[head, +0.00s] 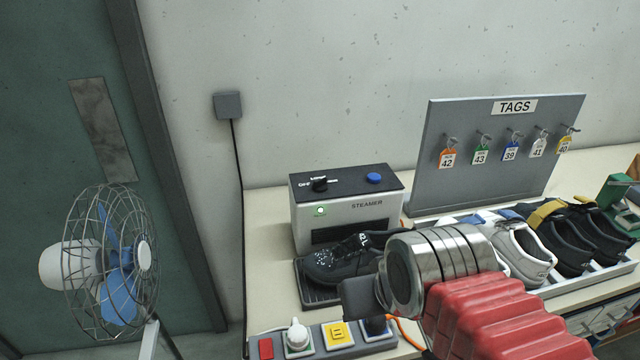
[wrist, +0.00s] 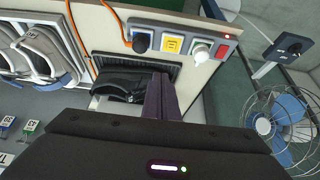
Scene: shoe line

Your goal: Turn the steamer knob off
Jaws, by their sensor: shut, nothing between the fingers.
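The steamer (head: 345,222) is a white box with a dark top and the word STEAMER on its front. Its black knob (head: 319,184) sits at the left of the top, with small markings behind it, OFF among them at the left. I cannot tell which marking the knob points to. A green light (head: 320,211) glows on the front. My gripper (head: 355,293) is in front of the steamer and apart from the knob. In the wrist view my gripper (wrist: 160,80) shows its fingers together and empty, beside the black shoe; the knob is not visible there.
A black shoe (head: 335,262) stands at the steamer's front opening. A blue button (head: 374,178) is right of the knob. A control strip (head: 313,337) with buttons and a white knob lies along the front edge. The tag board (head: 480,185) and shoe rack are right; a fan (head: 105,260) is left.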

